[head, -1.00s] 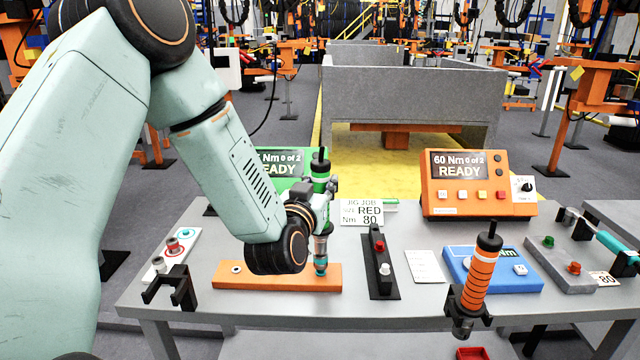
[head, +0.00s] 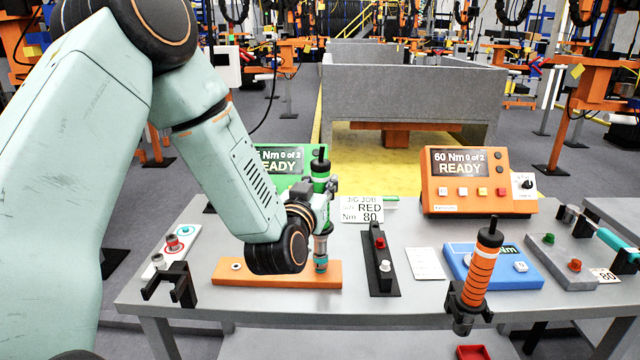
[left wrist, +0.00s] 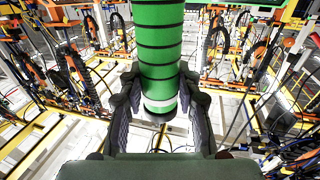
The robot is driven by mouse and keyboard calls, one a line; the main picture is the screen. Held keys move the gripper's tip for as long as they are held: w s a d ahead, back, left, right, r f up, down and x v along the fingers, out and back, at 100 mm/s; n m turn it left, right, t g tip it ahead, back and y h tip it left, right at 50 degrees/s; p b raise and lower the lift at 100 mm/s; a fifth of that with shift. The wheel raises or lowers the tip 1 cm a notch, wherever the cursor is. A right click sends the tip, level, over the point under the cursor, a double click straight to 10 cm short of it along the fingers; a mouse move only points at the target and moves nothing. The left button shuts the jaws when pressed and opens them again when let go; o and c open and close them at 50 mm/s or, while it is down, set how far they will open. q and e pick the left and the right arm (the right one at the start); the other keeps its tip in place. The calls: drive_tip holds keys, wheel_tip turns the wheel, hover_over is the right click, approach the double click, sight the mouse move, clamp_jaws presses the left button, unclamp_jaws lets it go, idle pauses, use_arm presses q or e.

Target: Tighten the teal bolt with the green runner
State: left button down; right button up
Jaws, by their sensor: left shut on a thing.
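My left gripper (head: 318,205) is shut around the green runner (head: 319,168), which stands upright over the orange block. The runner also fills the middle of the left wrist view (left wrist: 158,55), between the fingers (left wrist: 160,110). The runner's lower end meets the teal bolt (head: 320,264) at the right part of the orange block (head: 265,280); whether it is fully seated on the bolt I cannot tell. The green controller (head: 285,160) behind reads "0 of 2 READY", its left part hidden by my arm. My right gripper is not in view.
An orange runner (head: 480,272) stands in a black holder at the front right. The orange controller (head: 465,185) reads "60 Nm 0 of 2 READY". A card (head: 362,212) reads "JIG JOB RED Nm 80". An empty black holder (head: 170,287) is at the left edge.

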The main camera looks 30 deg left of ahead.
sight(321, 155)
use_arm(q)
drive_tip(key=shift+s+d+f+b, duration=0.15)
drive_tip(key=shift+f+b, duration=0.2)
drive_tip(key=shift+f, duration=0.25)
idle(1.2)
drive_tip(key=shift+w+a+r+p, duration=0.2)
drive_tip(key=shift+r+p, duration=0.55)
drive_tip(key=shift+p, duration=0.05)
drive_tip(key=shift+s+r+p, duration=0.1)
drive_tip(key=shift+r+p, duration=0.55)
drive_tip(key=shift+r, duration=0.4)
drive_tip(key=shift+r+p, duration=1.15)
drive_tip(key=shift+r, duration=0.15)
drive_tip(key=shift+r+p, duration=0.65)
drive_tip(key=shift+d+f, duration=0.1)
drive_tip(key=shift+f, duration=0.05)
